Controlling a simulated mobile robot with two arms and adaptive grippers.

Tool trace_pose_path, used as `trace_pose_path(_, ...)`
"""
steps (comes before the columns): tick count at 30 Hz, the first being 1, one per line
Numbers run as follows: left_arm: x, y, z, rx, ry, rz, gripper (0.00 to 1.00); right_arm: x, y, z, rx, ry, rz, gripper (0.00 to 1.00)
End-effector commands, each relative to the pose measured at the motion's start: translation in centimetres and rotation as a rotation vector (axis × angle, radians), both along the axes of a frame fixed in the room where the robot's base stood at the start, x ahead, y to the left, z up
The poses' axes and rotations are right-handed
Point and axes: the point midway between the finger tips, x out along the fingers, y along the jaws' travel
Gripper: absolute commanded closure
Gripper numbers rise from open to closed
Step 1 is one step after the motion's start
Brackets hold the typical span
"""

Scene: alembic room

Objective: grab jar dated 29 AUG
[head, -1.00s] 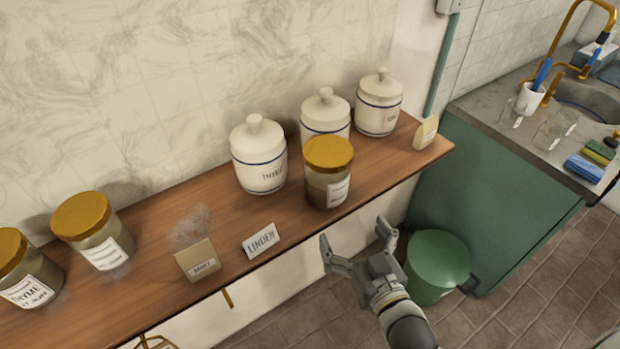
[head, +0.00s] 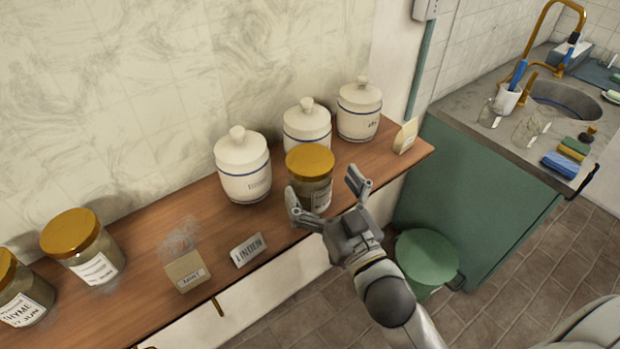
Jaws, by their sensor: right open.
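A glass jar with a golden lid (head: 310,163) stands on the wooden shelf (head: 150,300), in front of the white canisters. Its label is partly hidden by my gripper and its date is too small to read. My right gripper (head: 328,198) is open, with its fingers on either side of this jar's front; I cannot tell whether they touch it. Two more golden-lidded jars stand at the left: one (head: 72,236) with an unreadable label, and one (head: 18,300) labelled THYME with a date that seems to end in JUN. My left gripper is not in view.
Three white lidded canisters (head: 242,165) stand along the wall. A LINDEN card (head: 248,250), a MINT packet (head: 186,271) and a small packet (head: 405,136) are on the shelf. A green bin (head: 427,258) and a sink counter (head: 480,130) are at right.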

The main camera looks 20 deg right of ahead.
Motion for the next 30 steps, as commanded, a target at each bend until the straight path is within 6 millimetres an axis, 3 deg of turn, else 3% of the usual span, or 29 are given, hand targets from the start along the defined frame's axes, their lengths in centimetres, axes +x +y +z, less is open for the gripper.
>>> trace_pose_path(8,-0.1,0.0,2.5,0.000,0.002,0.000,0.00,3.0,0.2,1.6,-0.001,-0.002,0.000,0.00)
trace_pose_path(12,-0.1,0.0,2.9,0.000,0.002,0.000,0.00,4.4,0.5,1.4,0.000,0.000,-0.001,0.00)
trace_pose_path(22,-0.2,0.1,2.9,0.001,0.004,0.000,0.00,5.0,0.6,1.3,0.001,0.001,-0.001,0.00)
trace_pose_path(30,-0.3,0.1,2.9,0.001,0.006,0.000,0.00,5.0,0.5,1.3,0.001,0.001,-0.001,0.33)
